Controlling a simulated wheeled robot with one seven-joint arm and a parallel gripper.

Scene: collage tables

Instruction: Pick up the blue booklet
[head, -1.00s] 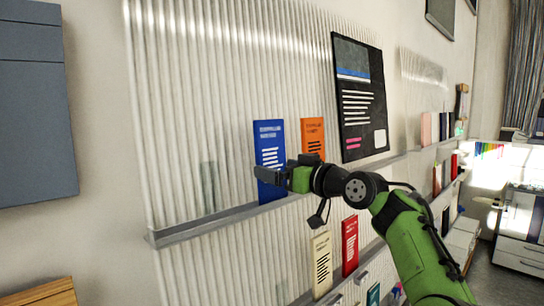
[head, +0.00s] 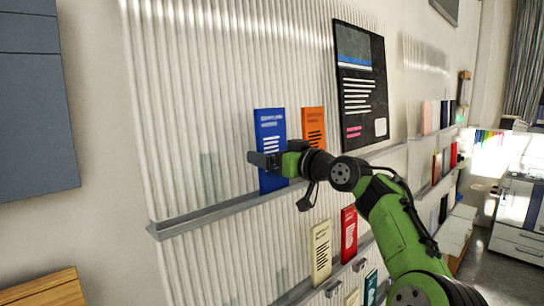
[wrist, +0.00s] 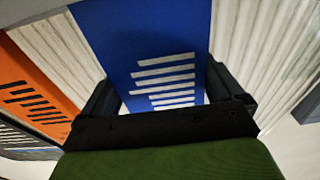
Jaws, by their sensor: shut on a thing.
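The blue booklet (head: 269,130) stands upright against the ribbed wall panel, at the upper shelf ledge. It has white title text and white lines. My gripper (head: 262,160) is at the booklet's middle and is shut on it. In the wrist view the blue booklet (wrist: 150,45) fills the space between the two dark fingers of my gripper (wrist: 168,95). The gripper hides part of the booklet's lower half in the head view.
An orange booklet (head: 313,125) stands close to the right, and it also shows in the wrist view (wrist: 28,90). A black poster (head: 360,90) hangs further right. Cream (head: 321,250) and red (head: 349,234) booklets stand below. The upper ledge (head: 200,219) is bare to the left.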

